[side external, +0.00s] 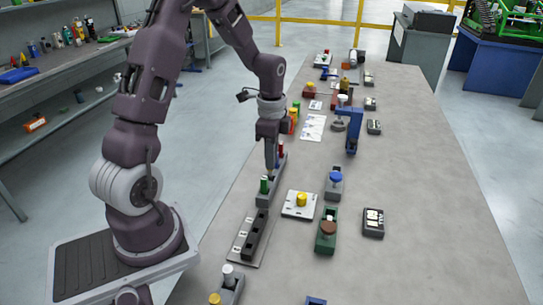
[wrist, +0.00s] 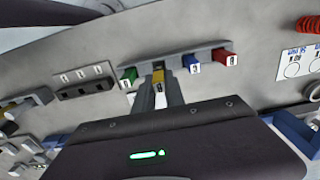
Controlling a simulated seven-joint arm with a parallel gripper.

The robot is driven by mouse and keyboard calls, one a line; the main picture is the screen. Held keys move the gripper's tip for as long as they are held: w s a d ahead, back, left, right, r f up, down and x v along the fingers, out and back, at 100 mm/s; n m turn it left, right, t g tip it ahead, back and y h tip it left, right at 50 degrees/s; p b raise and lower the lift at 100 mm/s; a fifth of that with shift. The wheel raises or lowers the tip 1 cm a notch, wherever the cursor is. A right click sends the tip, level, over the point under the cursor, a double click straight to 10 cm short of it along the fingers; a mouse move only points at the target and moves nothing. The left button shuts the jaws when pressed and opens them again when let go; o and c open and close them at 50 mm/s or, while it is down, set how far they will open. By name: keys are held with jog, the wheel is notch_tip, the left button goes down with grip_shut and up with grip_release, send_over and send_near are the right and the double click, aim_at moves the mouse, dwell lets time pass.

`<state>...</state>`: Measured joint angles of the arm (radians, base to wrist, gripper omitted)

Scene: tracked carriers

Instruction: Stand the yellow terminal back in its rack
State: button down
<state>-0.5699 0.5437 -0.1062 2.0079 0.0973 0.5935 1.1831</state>
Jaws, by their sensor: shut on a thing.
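In the side view my gripper (side external: 271,167) is over the middle of the rack (side external: 268,194), between the green terminal (side external: 264,184) and the red terminal (side external: 281,148). The yellow terminal is hidden there. I cannot tell whether its foot is seated.
A dark empty slotted block (side external: 253,236) stands in front of the rack. A white plate with a yellow knob (side external: 301,198) lies to its right. A blue stand (side external: 354,130) and other small fixtures stand farther back. The table's right side (side external: 440,220) is mostly clear.

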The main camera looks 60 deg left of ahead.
jog(key=shift+f, duration=1.8)
dwell(0.9)
jog(key=c, duration=0.8)
grip_release()
jog(key=shift+c, duration=0.2)
jog(key=shift+r, duration=3.55)
